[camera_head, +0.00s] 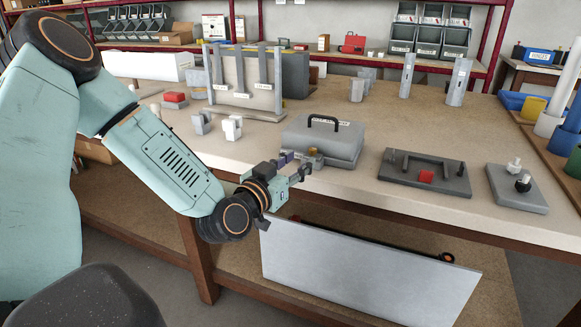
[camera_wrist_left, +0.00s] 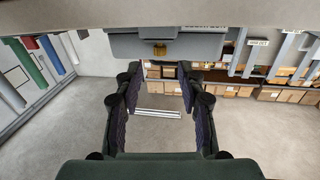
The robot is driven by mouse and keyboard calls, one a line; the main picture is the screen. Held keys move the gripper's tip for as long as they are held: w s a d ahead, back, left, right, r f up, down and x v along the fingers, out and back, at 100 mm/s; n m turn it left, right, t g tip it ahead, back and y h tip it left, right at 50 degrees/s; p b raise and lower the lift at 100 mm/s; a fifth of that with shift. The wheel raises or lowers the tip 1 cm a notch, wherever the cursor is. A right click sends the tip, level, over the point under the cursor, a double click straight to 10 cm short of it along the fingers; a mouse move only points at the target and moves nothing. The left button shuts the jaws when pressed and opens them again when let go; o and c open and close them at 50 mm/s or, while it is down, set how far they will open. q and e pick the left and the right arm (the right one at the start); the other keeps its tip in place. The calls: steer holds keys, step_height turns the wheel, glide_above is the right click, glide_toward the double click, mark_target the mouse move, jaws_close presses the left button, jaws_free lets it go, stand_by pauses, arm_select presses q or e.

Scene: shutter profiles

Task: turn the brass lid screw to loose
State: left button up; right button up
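A grey box with a lid and a black handle (camera_head: 322,141) stands near the front edge of the workbench. The brass lid screw (camera_head: 314,156) is on the box's front, small in the head view. In the left wrist view the brass screw (camera_wrist_left: 160,49) shows against the grey box (camera_wrist_left: 190,47), which appears upside down at the top. My left gripper (camera_head: 295,166) is in front of the box. Its two fingers (camera_wrist_left: 157,76) are spread apart with nothing between them, and the screw lies beyond the fingertips, apart from them. My right gripper is not in view.
A dark fixture with a red block (camera_head: 425,177) and a grey plate with knobs (camera_head: 517,187) lie right of the box. Small white-and-grey blocks (camera_head: 231,127) and an upright framed panel (camera_head: 245,80) stand to the left. A pale panel (camera_head: 365,272) is below the bench edge.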

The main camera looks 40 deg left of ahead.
arm_select(q)
steer(key=shift+s+d, duration=0.1)
steer(key=shift+s, duration=1.05)
